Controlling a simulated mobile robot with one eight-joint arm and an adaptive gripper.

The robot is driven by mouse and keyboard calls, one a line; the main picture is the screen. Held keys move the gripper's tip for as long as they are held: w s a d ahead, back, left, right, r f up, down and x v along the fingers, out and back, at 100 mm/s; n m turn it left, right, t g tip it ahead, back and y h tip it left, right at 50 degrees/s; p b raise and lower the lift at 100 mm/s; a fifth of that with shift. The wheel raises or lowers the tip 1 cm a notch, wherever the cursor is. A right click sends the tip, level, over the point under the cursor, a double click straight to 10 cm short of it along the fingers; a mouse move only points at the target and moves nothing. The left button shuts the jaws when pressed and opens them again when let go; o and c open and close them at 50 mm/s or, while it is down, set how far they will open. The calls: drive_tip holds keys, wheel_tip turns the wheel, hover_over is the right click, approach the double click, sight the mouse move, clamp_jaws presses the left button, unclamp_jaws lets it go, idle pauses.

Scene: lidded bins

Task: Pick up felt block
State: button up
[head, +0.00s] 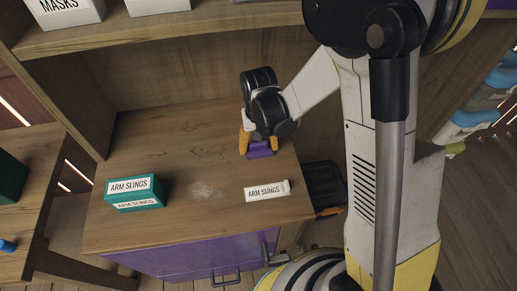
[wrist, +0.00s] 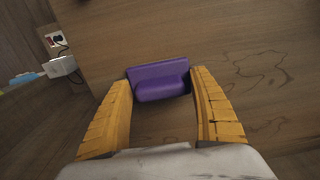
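A purple block (head: 260,150), the only thing here that looks like the felt block, lies on the wooden cabinet top below my gripper. In the wrist view the purple block (wrist: 158,82) shows as a wide piece with a raised back, near the fingertips. My gripper (head: 258,146) points down at it with its orange fingers apart. In the wrist view the gripper (wrist: 161,79) has one finger on each side of the block. The right finger looks close to the block's right end; I cannot tell whether it touches.
A teal "ARM SLINGS" box (head: 135,193) stands on the left of the cabinet top (head: 165,235). A white "ARM SLINGS" label piece (head: 267,190) lies in front of the block. A shelf with white boxes (head: 65,10) overhangs the back.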

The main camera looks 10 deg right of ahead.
sight(259, 143)
drive_tip(key=shift+c, duration=0.8)
drive_tip(key=shift+r, duration=0.1)
drive_tip(key=shift+r, duration=0.25)
drive_tip(key=shift+c, duration=1.1)
wheel_tip(259, 143, up, 4)
drive_tip(key=p, duration=0.2)
drive_tip(key=shift+p, duration=0.35)
drive_tip(key=c, duration=0.3)
drive_tip(key=s+d+r+p, duration=0.3)
drive_tip(key=d+r, duration=0.3)
drive_tip(key=d, duration=0.4)
drive_tip(key=shift+s+d+r+p, duration=0.15)
drive_tip(key=shift+s+d+p, duration=0.25)
drive_tip(key=shift+s, duration=0.25)
